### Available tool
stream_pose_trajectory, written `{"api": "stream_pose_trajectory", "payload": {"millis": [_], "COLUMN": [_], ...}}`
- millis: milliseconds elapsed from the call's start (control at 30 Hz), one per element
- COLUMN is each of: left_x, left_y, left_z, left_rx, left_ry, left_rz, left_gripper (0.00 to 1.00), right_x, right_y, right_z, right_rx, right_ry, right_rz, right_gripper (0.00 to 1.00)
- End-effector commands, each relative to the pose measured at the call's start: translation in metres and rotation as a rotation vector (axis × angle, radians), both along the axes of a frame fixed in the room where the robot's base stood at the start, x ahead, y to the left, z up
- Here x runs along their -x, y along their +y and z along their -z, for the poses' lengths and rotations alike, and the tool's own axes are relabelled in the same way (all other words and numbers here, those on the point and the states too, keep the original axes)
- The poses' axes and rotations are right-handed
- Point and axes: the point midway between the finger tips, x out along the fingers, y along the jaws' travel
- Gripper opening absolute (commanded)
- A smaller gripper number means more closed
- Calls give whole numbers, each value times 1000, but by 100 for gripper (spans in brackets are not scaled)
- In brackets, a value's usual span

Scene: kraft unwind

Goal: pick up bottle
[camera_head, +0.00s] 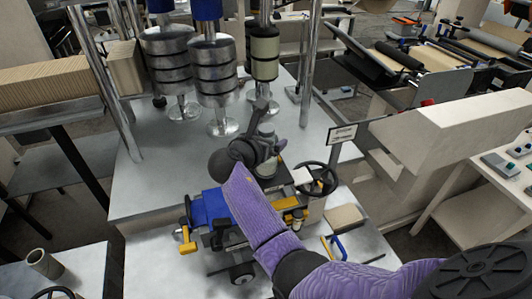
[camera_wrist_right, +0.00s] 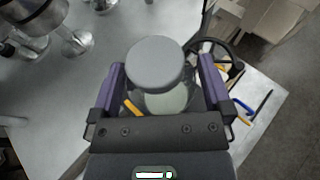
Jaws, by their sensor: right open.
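The bottle (camera_wrist_right: 155,62), with a round grey cap and a pale, clear-looking body, stands between the purple fingers of my right gripper (camera_wrist_right: 163,75) in the right wrist view. A gap shows on each side of the cap, so the gripper is open around it and not closed on it. In the head view my right gripper (camera_head: 268,137) reaches over the grey bench, and the bottle (camera_head: 266,130) is partly hidden by it. The bottle's lower part is mostly hidden. My left gripper is not in view.
Metal roller stacks (camera_head: 213,75) on round feet stand behind. A blue and yellow machine part (camera_head: 208,208) and a black handwheel (camera_head: 316,179) are close to my right arm. A small sign (camera_head: 342,134) stands to the right.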

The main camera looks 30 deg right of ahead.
Motion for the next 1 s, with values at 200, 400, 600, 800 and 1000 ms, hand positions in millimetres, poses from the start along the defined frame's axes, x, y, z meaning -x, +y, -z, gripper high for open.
{"api": "stream_pose_trajectory", "payload": {"millis": [200,400,600,800,1000], "left_x": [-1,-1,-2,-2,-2], "left_y": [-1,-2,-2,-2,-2], "left_z": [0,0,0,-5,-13], "left_rx": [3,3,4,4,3], "left_ry": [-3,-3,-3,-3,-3], "left_rz": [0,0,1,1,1], "left_gripper": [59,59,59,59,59], "right_x": [0,0,0,0,0], "right_y": [0,0,0,0,0], "right_z": [0,0,0,-19,-73], "right_rx": [0,0,1,1,0], "right_ry": [0,1,-1,-5,-7], "right_rz": [0,0,0,1,1], "right_gripper": [64,22,0,0,0]}}
